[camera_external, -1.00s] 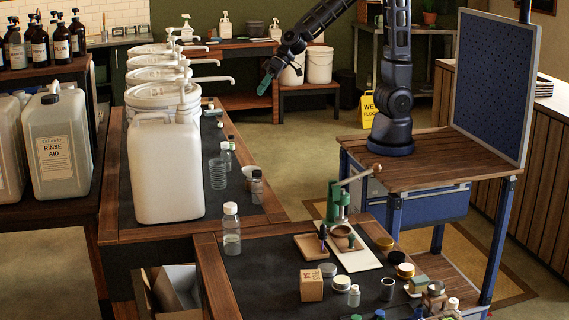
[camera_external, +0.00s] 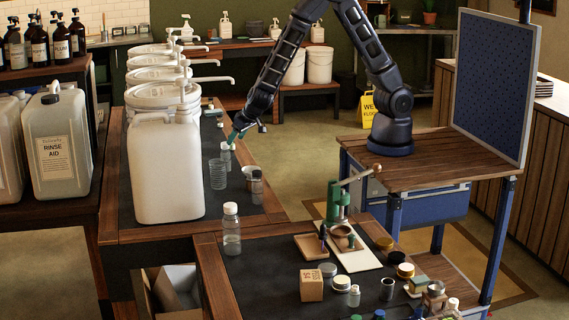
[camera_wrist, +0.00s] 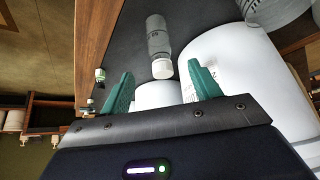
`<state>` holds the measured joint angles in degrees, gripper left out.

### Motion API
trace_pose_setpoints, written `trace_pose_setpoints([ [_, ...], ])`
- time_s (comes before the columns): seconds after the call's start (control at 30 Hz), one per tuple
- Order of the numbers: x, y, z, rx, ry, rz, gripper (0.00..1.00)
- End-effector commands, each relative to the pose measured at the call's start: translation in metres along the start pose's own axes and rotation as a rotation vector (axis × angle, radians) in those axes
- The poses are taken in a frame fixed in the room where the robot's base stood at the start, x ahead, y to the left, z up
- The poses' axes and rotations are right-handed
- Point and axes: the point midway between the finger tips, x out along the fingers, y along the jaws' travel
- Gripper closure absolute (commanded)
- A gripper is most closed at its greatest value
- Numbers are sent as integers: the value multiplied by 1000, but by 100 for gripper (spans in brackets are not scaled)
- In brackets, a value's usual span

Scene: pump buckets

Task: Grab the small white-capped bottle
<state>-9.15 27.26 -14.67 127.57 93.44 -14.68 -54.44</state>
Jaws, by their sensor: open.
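A small bottle with a white cap (camera_external: 226,158) stands on the dark mat of the left table, right of the white buckets. My gripper (camera_external: 233,136) is open just above and beside its cap, with teal fingers angled down. In the wrist view, a grey translucent bottle with a white cap (camera_wrist: 159,42) lies ahead of the two open fingers (camera_wrist: 157,80), its cap pointing towards them. No contact shows. A white rounded surface (camera_wrist: 158,94) fills part of the gap between the fingers; I cannot tell what it is.
A large white jug (camera_external: 166,170) and pump buckets (camera_external: 160,95) stand close on the left. A clear cup (camera_external: 217,174), a dark-capped bottle (camera_external: 256,188) and a larger white-capped bottle (camera_external: 231,230) stand nearer the camera. The wooden table edge (camera_wrist: 98,45) and open floor lie to the other side.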

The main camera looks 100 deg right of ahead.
Motion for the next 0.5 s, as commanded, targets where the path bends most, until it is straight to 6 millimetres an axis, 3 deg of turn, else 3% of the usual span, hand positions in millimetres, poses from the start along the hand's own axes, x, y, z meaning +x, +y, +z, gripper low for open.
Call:
trace_pose_setpoints([
  [0.5,54,1,0,2,-1,4,38],
])
